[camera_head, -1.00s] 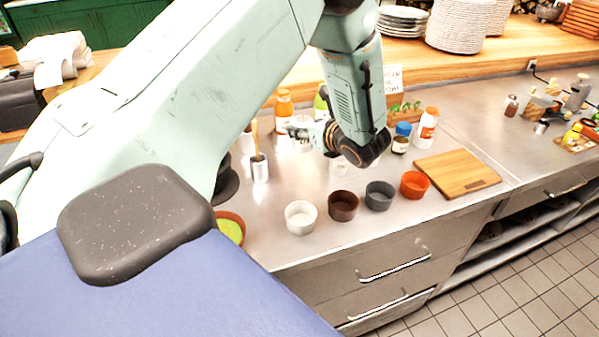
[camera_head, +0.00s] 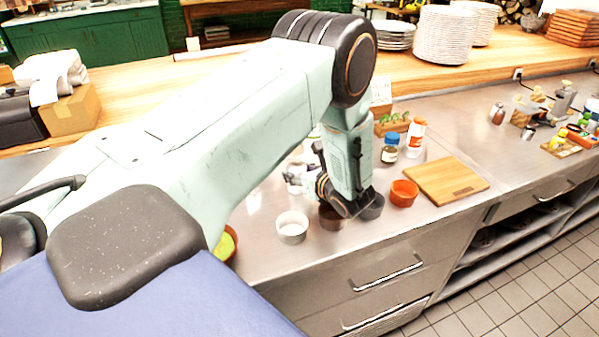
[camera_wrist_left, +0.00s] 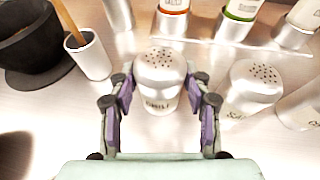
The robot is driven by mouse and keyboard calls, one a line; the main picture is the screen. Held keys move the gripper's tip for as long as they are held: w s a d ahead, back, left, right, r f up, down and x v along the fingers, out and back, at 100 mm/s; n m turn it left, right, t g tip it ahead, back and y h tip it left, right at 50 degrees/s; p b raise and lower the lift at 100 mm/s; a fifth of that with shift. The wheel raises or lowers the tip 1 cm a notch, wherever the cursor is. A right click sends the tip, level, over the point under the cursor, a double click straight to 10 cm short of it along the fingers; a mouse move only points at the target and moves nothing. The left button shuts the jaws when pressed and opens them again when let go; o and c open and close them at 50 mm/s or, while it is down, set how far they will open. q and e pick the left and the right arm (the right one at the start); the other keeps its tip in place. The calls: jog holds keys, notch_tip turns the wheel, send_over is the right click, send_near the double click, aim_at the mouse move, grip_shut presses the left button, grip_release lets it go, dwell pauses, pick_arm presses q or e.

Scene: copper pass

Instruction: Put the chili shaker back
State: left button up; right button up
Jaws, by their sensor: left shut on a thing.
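The chili shaker (camera_wrist_left: 158,98) shows in the left wrist view, silver with a perforated domed top and a label reading CHILI. My left gripper (camera_wrist_left: 163,88) is shut on it, one finger on each side. The shaker looks upright; I cannot tell whether its base touches the counter. In the head view my left gripper (camera_head: 298,180) is over the steel counter, beyond the bowls, partly hidden by my wrist. A similar shaker (camera_wrist_left: 254,80) stands close to the right of my fingers in the wrist view. My right gripper is not in view.
Several bottles and shakers line the back and right. White (camera_head: 292,228) and orange (camera_head: 404,193) bowls and a cutting board (camera_head: 447,181) are near the counter's front.

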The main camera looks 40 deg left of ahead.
pick_arm(q)
jog(key=shift+a+f, duration=0.3)
jog(key=shift+a, duration=0.05)
jog(key=o, duration=1)
jog(key=shift+w+a+f, duration=0.1)
jog(key=shift+o, duration=1)
jog(key=shift+d+r, duration=0.25)
jog(key=shift+d, duration=0.1)
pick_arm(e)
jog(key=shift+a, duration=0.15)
pick_arm(q)
jog(key=shift+a, duration=0.15)
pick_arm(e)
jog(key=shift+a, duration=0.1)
